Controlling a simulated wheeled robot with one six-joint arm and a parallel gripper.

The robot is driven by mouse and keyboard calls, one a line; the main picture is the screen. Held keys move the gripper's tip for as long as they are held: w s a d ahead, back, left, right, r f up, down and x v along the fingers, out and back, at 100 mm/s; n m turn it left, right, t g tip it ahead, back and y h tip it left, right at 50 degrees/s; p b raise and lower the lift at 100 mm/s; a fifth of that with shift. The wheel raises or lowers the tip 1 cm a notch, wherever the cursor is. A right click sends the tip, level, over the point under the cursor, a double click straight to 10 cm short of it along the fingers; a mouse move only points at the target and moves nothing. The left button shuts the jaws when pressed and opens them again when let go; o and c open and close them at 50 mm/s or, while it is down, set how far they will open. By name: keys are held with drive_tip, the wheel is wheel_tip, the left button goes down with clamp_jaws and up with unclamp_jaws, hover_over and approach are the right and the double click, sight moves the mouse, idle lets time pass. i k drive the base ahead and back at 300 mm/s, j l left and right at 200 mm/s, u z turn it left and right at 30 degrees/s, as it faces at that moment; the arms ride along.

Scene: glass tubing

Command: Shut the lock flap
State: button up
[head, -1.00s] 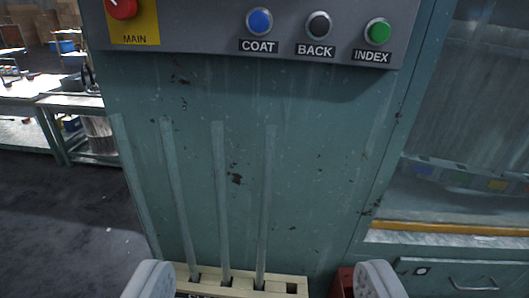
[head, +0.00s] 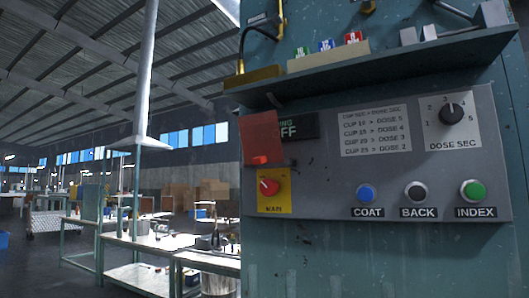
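A red square flap (head: 262,134) stands raised just above the red MAIN knob (head: 269,187) on its yellow plate (head: 274,206). The flap overlaps the left part of a black display (head: 298,127), of which "OFF" can be read. A small red tab (head: 261,160) shows at the flap's lower edge. The knob below is uncovered. My gripper is not in this view, so I cannot tell its opening or where its tips are relative to the flap.
The grey panel (head: 325,180) carries blue COAT (head: 367,193), black BACK (head: 417,191) and green INDEX (head: 473,190) buttons, and a DOSE SEC dial (head: 452,113). A shelf (head: 400,66) juts out above it. Left of the cabinet is open room with workbenches (head: 150,245).

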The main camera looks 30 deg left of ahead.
sight(260, 132)
drive_tip(key=j+u, duration=0.1)
drive_tip(key=u, duration=1.4)
drive_tip(key=i+u, duration=0.45)
drive_tip(key=i, duration=1.15)
drive_tip(key=i+l+z, duration=0.2)
drive_tip(key=i+z, duration=0.2)
drive_tip(key=i, duration=0.2)
drive_tip(key=i+z, duration=0.35)
drive_tip(key=i, duration=0.25)
drive_tip(key=i+j+z, duration=0.2)
drive_tip(key=i+z, duration=0.2)
drive_tip(key=i, duration=0.2)
drive_tip(key=i+z, duration=0.35)
drive_tip(key=i+j+z, duration=0.15)
drive_tip(key=i+z, duration=0.2)
drive_tip(key=i+j+z, duration=0.2)
drive_tip(key=i+z, duration=0.25)
drive_tip(key=z, duration=3.25)
